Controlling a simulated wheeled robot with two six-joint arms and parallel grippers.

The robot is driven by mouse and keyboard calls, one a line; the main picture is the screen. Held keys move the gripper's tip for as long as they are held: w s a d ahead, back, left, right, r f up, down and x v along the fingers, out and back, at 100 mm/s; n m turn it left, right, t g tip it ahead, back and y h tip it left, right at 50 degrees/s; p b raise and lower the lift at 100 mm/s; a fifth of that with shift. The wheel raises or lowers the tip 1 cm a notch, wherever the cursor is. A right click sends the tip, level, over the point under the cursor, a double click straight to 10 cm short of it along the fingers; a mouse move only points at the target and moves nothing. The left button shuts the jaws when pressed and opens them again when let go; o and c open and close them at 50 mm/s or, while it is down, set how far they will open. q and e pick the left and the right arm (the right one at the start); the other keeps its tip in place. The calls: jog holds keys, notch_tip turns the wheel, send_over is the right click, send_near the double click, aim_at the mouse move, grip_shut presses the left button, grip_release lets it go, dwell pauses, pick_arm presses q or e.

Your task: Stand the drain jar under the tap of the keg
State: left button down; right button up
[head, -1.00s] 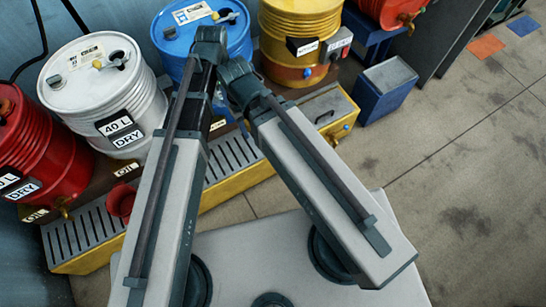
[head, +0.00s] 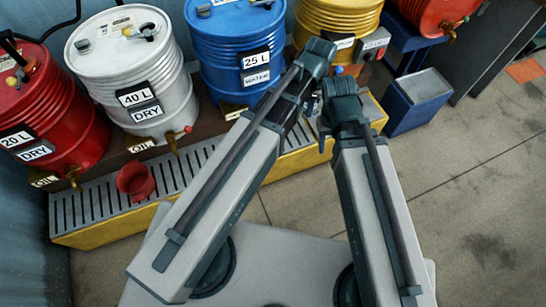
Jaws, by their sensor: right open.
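I cannot tell whether this is the drain jar. The white keg's brass tap (head: 173,143) is to the right of the vessel. A red keg (head: 55,110) and a blue keg (head: 238,50) stand on either side of the white one. My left gripper (head: 308,106) is above the tray's right part, partly hidden by my arms; its jaws are unclear. My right gripper (head: 323,138) is just below it, open, with nothing visible in it.
A blue bin (head: 420,100) with a grey top is on the floor beside the tray's right end.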

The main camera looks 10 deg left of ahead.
pick_arm(q)
jog(key=s+a+f+n+b, duration=0.2)
jog(key=s+a+f+b, duration=0.1)
jog(key=f+b, duration=0.9)
jog(key=s+a+f+n+b, duration=0.2)
jog(key=s+a+f+b, duration=0.1)
jog(key=f+b, duration=1)
jog(key=s+a+f+n+b, duration=0.1)
jog(key=s+a+f+b, duration=0.2)
jog(key=f+b, duration=1)
notch_tip(320, 180, down, 3)
jog(key=shift+a+r+n, duration=0.15)
jog(key=shift+n, duration=0.25)
